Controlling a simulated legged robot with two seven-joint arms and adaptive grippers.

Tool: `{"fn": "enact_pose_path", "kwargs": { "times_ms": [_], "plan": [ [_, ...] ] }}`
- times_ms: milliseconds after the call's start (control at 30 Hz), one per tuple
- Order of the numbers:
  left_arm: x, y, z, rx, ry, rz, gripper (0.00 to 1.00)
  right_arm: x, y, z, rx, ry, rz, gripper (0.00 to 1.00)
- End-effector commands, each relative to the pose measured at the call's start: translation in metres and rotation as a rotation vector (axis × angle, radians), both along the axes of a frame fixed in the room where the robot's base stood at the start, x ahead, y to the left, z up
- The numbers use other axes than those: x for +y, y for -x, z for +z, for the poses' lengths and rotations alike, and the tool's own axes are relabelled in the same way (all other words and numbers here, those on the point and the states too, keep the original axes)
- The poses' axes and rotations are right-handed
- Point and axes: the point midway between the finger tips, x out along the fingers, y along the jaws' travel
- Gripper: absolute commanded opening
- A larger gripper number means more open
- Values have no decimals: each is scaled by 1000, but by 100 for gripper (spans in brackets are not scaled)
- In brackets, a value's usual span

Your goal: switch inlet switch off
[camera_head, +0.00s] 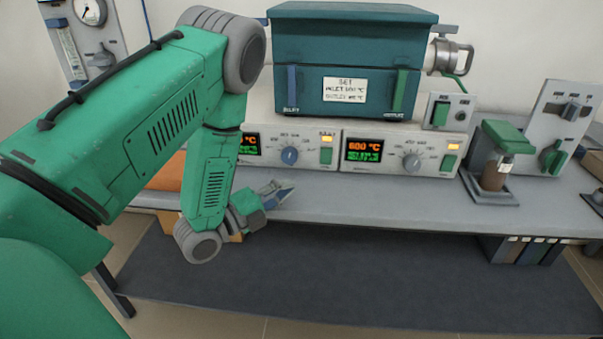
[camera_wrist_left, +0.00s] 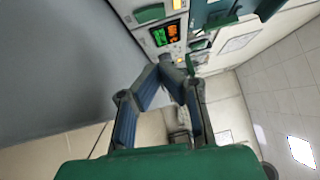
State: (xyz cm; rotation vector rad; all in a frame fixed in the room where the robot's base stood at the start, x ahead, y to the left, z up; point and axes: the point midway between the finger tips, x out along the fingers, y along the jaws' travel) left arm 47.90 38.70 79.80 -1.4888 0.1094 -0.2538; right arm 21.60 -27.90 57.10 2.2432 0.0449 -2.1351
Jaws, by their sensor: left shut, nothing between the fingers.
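The left control panel (camera_head: 262,160) sits under the furnace's blue INLET-side strip (camera_head: 292,89). It has a blue knob (camera_head: 289,156), a green rocker switch (camera_head: 326,156) and a lit amber lamp (camera_head: 327,139) above the switch. My arm hides part of its display. My left gripper (camera_head: 282,192) is shut and empty, in front of and below this panel, apart from the switch. In the left wrist view my gripper's fingertips (camera_wrist_left: 175,64) come together near a lit display (camera_wrist_left: 172,29); I cannot tell which panel's. My right gripper is not in view.
The right panel (camera_head: 384,166) has a 600 °C display, a grey knob, a green switch and a lit lamp. The teal furnace (camera_head: 350,45) stands above both panels. A green-topped device (camera_head: 494,160) stands at right. The bench front (camera_head: 380,200) is clear.

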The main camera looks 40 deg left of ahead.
Motion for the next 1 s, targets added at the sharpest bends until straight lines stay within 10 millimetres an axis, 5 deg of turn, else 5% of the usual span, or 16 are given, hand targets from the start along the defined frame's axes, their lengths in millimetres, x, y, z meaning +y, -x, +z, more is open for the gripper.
{"fn": "enact_pose_path", "kwargs": {
  "times_ms": [167, 600, 1000],
  "plan": [
    [-8, -17, 3, -3, -5, -9, 0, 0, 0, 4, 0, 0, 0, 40],
    [-15, -103, 10, -8, 3, 0, 0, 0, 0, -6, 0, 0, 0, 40],
    [-2, -125, 14, -2, 2, -2, 0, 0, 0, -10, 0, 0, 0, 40]
  ]
}}
